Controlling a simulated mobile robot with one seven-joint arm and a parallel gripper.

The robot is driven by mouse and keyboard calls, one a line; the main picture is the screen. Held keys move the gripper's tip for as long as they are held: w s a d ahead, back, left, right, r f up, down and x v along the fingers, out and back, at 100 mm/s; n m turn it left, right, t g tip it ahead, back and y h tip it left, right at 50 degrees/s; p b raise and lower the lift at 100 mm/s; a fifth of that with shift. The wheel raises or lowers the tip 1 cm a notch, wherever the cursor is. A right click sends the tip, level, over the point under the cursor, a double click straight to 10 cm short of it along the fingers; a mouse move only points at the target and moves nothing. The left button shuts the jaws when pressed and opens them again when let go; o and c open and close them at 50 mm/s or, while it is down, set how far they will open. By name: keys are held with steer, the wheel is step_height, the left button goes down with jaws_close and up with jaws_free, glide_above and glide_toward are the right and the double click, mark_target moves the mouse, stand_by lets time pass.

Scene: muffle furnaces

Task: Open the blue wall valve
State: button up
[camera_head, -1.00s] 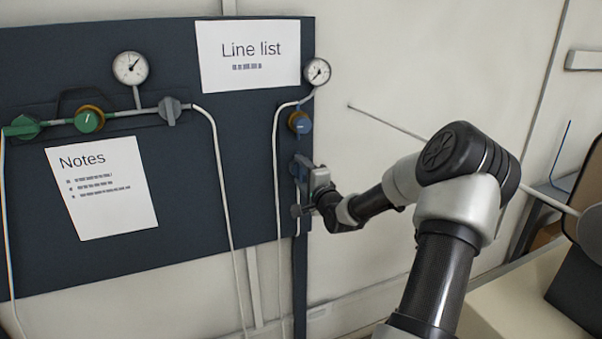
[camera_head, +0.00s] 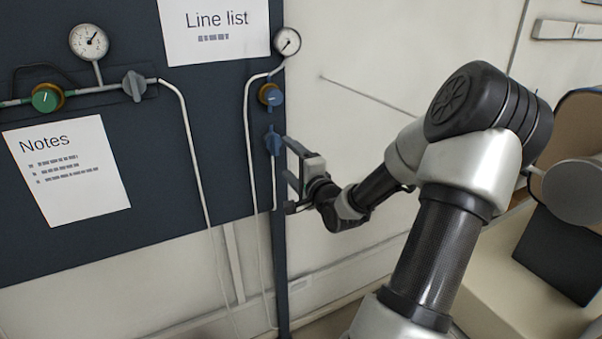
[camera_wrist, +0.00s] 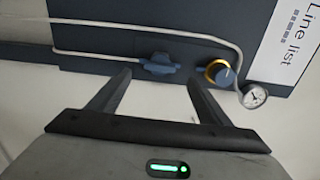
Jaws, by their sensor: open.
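The blue wall valve (camera_head: 273,141) is on the thin pipe at the right edge of the dark panel, below a blue-and-gold regulator. Its blue handle looks lengthwise along the pipe. In the wrist view the valve (camera_wrist: 158,64) lies ahead of and between the fingertips, with its lower part towards me. My gripper (camera_head: 287,161) is open and empty, just right of the valve. In the wrist view its two fingers (camera_wrist: 158,79) stand wide apart, and a gap shows between them and the handle.
The regulator (camera_head: 271,95) and a round gauge (camera_head: 287,41) sit just above the valve. A second line with a green-and-gold regulator (camera_head: 47,97) and a grey valve (camera_head: 134,85) runs on the left. Bare wall lies right of the panel.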

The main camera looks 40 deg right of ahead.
steer(key=v, duration=0.7)
stand_by(0.6)
